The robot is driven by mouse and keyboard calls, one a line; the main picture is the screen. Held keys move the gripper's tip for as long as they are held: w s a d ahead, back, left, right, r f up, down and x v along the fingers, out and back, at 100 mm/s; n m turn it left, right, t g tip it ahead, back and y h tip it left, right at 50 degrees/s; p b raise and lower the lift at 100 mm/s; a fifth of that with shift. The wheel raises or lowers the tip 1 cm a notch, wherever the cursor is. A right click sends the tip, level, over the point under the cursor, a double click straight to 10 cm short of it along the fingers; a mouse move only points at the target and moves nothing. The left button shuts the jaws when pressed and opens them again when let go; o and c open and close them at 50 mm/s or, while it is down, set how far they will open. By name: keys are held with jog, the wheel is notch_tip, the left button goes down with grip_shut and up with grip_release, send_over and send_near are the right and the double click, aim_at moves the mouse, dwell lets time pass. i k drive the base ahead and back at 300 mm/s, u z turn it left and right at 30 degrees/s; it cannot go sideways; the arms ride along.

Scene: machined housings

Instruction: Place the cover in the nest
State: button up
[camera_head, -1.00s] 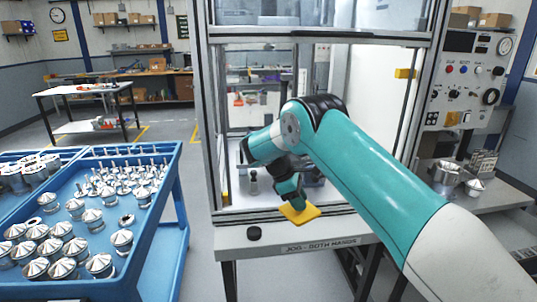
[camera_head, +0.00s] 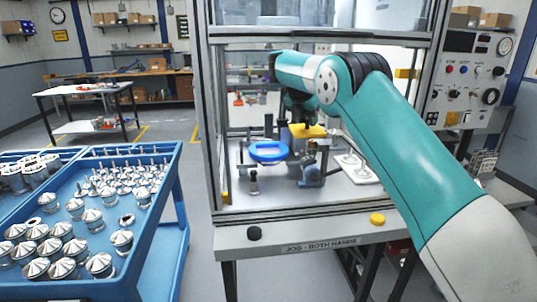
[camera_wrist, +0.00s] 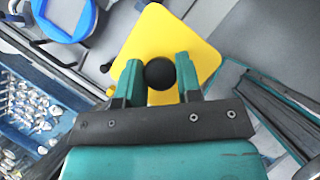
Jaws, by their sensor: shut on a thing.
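The cover (camera_head: 308,132) is a yellow square plate with rounded corners and a round black knob. In the wrist view the cover (camera_wrist: 140,45) lies beyond my fingers, with the knob between them. My gripper (camera_wrist: 158,68) is shut on this knob. In the head view my gripper (camera_head: 300,113) holds the cover inside the open machine enclosure, above the fixtures. A blue ring (camera_head: 268,158) with a pale centre sits left of the cover and apart from it. The ring also shows at the top left of the wrist view (camera_wrist: 45,22). I cannot tell for certain which fixture is the nest.
A grey clamp-like device (camera_head: 311,176) stands below the cover and a small post (camera_head: 253,182) left of it. A white plate with metal parts (camera_head: 362,171) lies to the right. Black (camera_head: 254,233) and yellow (camera_head: 377,219) buttons sit on the front ledge. A blue cart (camera_head: 165,190) stands left.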

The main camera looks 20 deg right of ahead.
aim_at(268, 153)
jog(key=z, duration=0.05)
jog(key=i, duration=1)
jog(key=u, duration=0.05)
